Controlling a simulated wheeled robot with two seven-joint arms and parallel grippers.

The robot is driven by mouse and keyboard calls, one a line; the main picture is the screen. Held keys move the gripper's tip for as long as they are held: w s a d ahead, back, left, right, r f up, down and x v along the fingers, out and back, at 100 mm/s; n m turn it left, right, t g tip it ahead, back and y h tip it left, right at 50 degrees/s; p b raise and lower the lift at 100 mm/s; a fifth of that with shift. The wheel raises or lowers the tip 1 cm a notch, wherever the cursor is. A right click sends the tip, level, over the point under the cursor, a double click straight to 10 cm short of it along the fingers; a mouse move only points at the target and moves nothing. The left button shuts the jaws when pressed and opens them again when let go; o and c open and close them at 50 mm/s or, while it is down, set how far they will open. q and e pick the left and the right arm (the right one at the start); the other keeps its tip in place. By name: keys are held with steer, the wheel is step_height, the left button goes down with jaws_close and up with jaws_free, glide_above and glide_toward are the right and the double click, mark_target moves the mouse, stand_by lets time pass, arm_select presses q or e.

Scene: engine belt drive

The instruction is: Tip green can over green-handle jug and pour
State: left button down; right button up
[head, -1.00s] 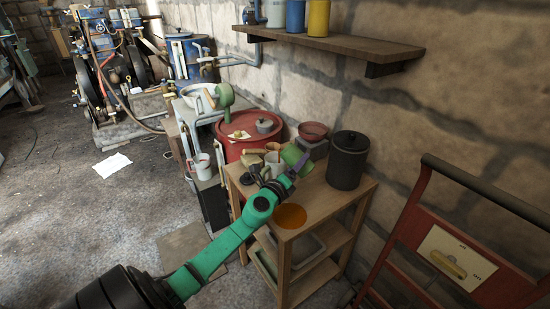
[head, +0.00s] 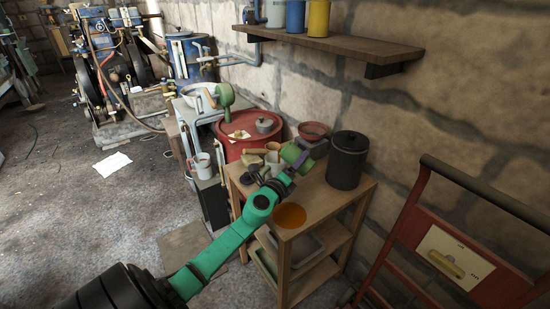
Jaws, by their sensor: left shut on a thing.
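My left gripper (head: 297,164) is shut on the green can (head: 290,153) above the wooden stand. The can is tilted, with its upper end leaning left. A pale jug (head: 272,160) stands on the stand just left of the can, close to its tilted end. The jug's handle is not clear at this size, and my gripper and the can partly cover that area. I cannot tell whether anything flows from the can. My right gripper is out of view.
The wooden stand (head: 249,190) also holds a black lidded pot (head: 348,160), a red bowl (head: 313,131) on a grey block, a brown pot (head: 273,147) and an orange disc (head: 290,216). A red drum (head: 270,134) stands behind. A red hand truck (head: 405,215) is at right.

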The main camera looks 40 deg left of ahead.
mark_target(290, 153)
arm_select(q)
steer(key=shift+r+n+p, duration=0.6)
steer(key=shift+r+n, duration=0.15)
steer(key=shift+n, duration=0.35)
stand_by(1.1)
steer(key=shift+a+r+n+p, duration=0.35)
steer(key=shift+a+r+n, duration=0.2)
steer(key=shift+n, duration=0.35)
stand_by(1.4)
